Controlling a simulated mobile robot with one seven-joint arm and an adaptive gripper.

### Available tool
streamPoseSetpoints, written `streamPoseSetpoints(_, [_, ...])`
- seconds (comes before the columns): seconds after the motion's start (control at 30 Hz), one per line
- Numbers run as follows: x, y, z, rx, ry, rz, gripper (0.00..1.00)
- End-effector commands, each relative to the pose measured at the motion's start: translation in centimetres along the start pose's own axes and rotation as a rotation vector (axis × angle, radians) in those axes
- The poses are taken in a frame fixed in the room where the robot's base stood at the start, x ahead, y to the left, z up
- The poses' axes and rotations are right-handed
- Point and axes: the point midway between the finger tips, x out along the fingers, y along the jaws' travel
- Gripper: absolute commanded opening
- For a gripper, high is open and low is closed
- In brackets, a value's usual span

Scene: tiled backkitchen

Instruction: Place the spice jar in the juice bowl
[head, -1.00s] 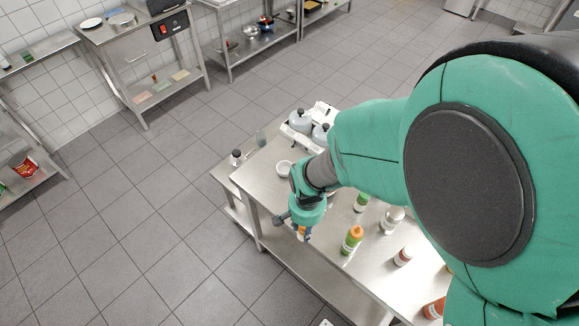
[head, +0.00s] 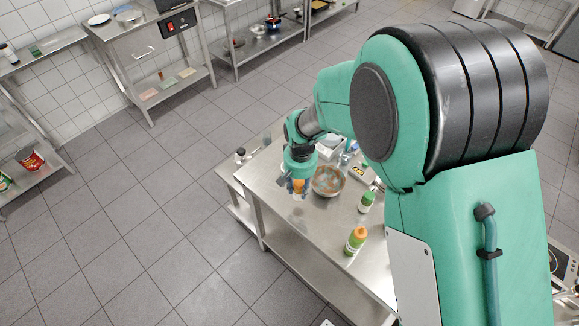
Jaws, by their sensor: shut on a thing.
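My gripper (head: 298,192) is shut on a small white and orange thing, which I take to be the spice jar (head: 299,186). The fingers hide much of it. It is held over the metal table (head: 285,228), close to the left side of a round metal bowl (head: 330,191). The bowl, which I take to be the juice bowl, has a brownish inside. The jar appears outside the bowl's rim; its exact height above the table I cannot tell.
A green bottle with an orange cap (head: 356,240) and a green-lidded jar (head: 366,202) stand right of the bowl. A small dark-topped container (head: 240,155) is at the table's far left. The near left tabletop is clear.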

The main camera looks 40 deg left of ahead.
Motion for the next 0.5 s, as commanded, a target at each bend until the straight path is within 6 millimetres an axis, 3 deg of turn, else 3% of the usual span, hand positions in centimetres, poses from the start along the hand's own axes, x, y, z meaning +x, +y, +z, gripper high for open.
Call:
streamPoseSetpoints(0.33, [0.0,0.0,-0.2,0.001,0.000,0.000,0.02])
streamPoseSetpoints(0.5, [0.2,-0.2,-1.4,0.001,0.000,0.000,0.02])
